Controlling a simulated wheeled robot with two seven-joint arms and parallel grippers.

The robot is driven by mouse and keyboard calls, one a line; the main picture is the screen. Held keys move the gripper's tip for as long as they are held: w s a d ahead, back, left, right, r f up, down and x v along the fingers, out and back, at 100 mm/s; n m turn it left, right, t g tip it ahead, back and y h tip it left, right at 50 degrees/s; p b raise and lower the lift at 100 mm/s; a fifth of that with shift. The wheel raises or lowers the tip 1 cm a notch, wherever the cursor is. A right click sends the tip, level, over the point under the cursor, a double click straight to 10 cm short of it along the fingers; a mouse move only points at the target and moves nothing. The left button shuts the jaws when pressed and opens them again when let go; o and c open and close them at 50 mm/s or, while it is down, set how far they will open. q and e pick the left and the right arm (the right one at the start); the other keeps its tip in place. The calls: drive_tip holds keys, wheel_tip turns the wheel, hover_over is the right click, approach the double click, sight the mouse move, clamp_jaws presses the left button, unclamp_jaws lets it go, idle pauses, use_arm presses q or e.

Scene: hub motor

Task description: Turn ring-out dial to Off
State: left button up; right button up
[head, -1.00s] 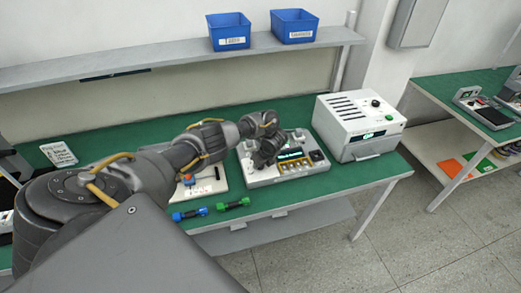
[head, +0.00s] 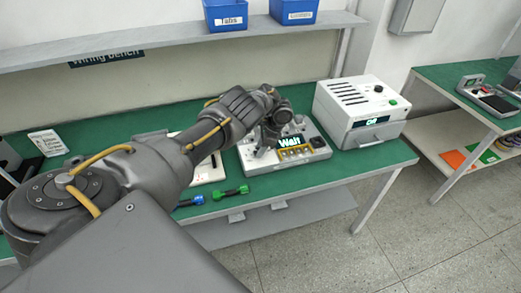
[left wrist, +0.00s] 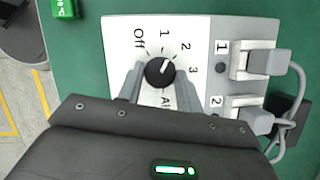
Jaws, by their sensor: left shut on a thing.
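The ring-out dial (left wrist: 160,71) is a round black knob on a white panel, marked Off, 1, 2, 3 and All. In the head view my left gripper (head: 268,140) is at the left part of the light tester (head: 262,166), hiding the dial. The tester's screen (head: 290,141) reads "Wait". My right gripper is not in view.
A white oven-like box (head: 352,110) stands right of the tester. Green (head: 231,192) and blue (head: 190,202) handled parts lie at the bench's front edge. Blue bins (head: 226,14) stand on the shelf above.

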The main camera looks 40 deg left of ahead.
use_arm(q)
drive_tip(key=shift+f+n+h+b, duration=0.15)
drive_tip(key=shift+n+h+b, duration=0.25)
drive_tip(key=shift+n, duration=0.6)
drive_tip(key=n, duration=0.1)
drive_tip(key=n+g+h+b, duration=0.1)
drive_tip(key=n, duration=0.1)
drive_tip(key=shift+w+a+n, duration=0.1)
drive_tip(key=shift+a+n, duration=0.05)
drive_tip(key=shift+n, duration=0.15)
drive_tip(key=n+h, duration=0.1)
drive_tip(key=n, duration=0.2)
drive_tip(key=shift+a+g+b, duration=0.15)
drive_tip(key=shift+g+b, duration=0.15)
drive_tip(key=shift+b, duration=0.05)
drive_tip(key=shift+a+n+h, duration=0.1)
drive_tip(key=shift+n+h, duration=0.6)
drive_tip(key=shift+n, duration=0.8)
drive_tip(key=o, duration=1)
